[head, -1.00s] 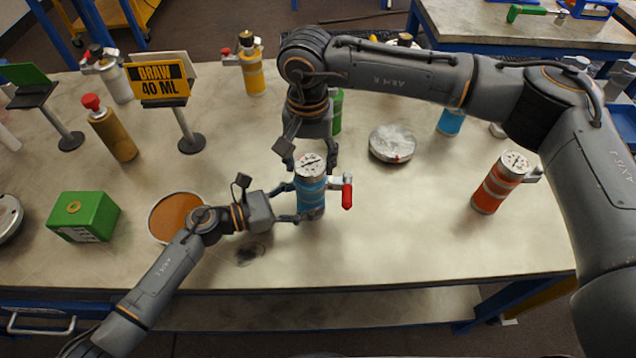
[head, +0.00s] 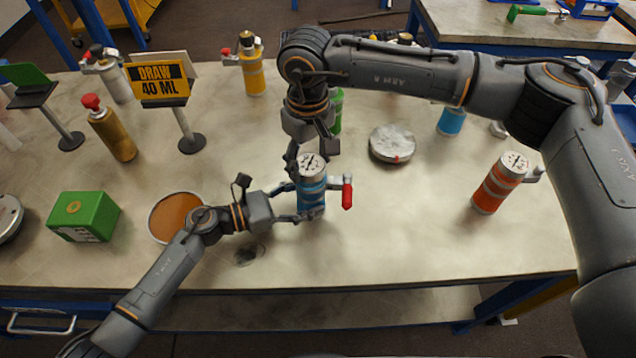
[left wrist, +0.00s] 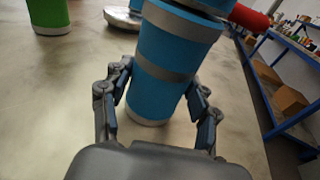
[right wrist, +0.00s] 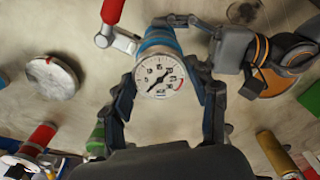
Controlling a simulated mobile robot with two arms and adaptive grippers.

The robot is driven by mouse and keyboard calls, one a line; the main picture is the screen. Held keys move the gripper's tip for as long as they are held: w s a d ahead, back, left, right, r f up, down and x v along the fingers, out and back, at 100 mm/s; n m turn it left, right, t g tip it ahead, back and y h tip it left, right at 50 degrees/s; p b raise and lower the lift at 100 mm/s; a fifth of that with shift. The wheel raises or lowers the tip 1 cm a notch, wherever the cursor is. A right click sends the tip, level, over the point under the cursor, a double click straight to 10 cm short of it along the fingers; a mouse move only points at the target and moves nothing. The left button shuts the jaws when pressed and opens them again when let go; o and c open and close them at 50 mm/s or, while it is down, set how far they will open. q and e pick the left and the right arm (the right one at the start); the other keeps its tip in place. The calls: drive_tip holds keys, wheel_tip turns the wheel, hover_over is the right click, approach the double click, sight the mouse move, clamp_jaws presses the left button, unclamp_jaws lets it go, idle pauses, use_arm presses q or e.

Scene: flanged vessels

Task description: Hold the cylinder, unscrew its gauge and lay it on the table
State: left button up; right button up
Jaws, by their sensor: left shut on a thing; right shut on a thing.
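A blue cylinder (head: 311,199) with grey bands stands upright on the table, a red-handled valve (head: 346,194) at its right side. My left gripper (head: 300,201) is shut on its body from the left; the left wrist view shows a finger on each side of the cylinder (left wrist: 165,62). A round white-faced gauge (head: 311,166) sits on top of the cylinder, and its dial (right wrist: 160,76) faces the right wrist camera. My right gripper (right wrist: 168,86) reaches down from above, shut on the gauge with a finger on each side. The thread under the gauge is hidden.
An orange-filled round dish (head: 174,216) and a green box (head: 84,216) lie to the left. A round silver lid (head: 392,144) is behind right, an orange cylinder (head: 497,184) farther right. The table (head: 410,240) is clear in front and right of the blue cylinder.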

drive_tip(key=n, duration=0.4)
drive_tip(key=o, duration=1.2)
drive_tip(key=shift+o, duration=0.2)
